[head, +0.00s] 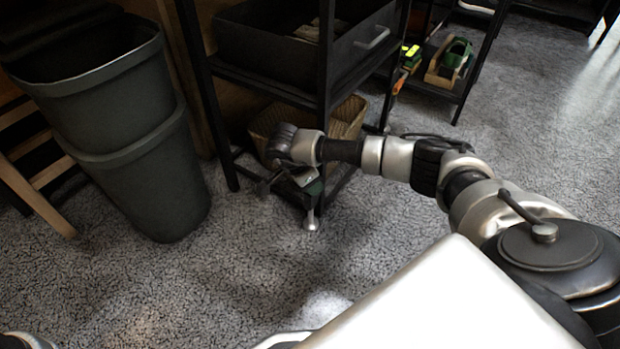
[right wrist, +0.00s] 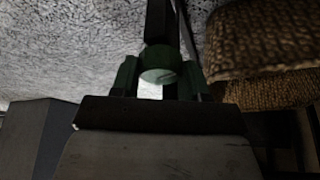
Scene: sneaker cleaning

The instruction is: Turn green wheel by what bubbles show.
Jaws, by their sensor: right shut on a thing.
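My right arm reaches in from the right to the low front of the black rack. My right gripper (head: 295,182) is there, close to the floor. In the right wrist view, the right gripper (right wrist: 158,82) is shut on a dark green rounded part (right wrist: 158,62), one finger on each side. This part looks like the green wheel, but its full shape is hidden. A bit of green (head: 314,187) shows by the gripper in the head view. I see no bubbles in either view. My left gripper is out of view.
The black rack's post (head: 326,70) stands close to my right wrist. A woven basket (right wrist: 265,45) is just right of the gripper. A grey bin (head: 150,185) stands at left. Carpet (head: 240,270) is clear in front. A green item in a wooden tray (head: 440,77) sits farther right.

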